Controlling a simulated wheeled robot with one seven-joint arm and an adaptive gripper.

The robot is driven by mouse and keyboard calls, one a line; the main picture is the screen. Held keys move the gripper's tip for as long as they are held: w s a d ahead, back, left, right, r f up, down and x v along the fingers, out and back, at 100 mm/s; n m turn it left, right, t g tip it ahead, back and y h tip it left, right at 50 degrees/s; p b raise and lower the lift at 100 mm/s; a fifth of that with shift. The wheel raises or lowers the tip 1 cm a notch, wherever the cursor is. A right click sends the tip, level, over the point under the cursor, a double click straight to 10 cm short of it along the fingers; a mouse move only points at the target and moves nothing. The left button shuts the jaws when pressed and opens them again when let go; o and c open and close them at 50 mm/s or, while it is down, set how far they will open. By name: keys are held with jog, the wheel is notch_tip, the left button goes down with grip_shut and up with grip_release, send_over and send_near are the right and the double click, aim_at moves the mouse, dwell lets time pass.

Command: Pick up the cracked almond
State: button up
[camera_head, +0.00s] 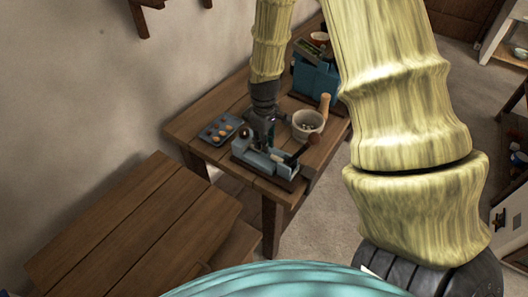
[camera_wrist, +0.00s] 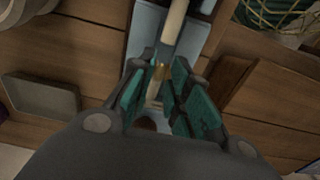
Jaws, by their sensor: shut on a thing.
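My gripper (camera_head: 270,145) points down at the grey-blue cracker (camera_head: 262,163) on the wooden table. In the wrist view my gripper (camera_wrist: 163,82) has its green-padded fingers closed in over the cracker's grey trough, with a pale rod and a brass-coloured part (camera_wrist: 160,72) between and beyond them. A small brown rounded thing (camera_wrist: 149,124) shows low between the fingers; it may be the almond. The fingers hide most of what they hold, and in the head view the almond cannot be made out.
A blue-grey tray (camera_head: 220,129) with several brown rounded things lies left of the cracker. A pale mortar (camera_head: 307,124) with a wooden pestle stands close on its right. A blue box (camera_head: 316,77) stands behind. A lower wooden bench (camera_head: 135,235) is at the left front.

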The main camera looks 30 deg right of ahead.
jog(key=shift+r, duration=0.15)
jog(key=shift+r+p, duration=2.4)
jog(key=shift+r, duration=0.5)
jog(key=shift+f, duration=0.1)
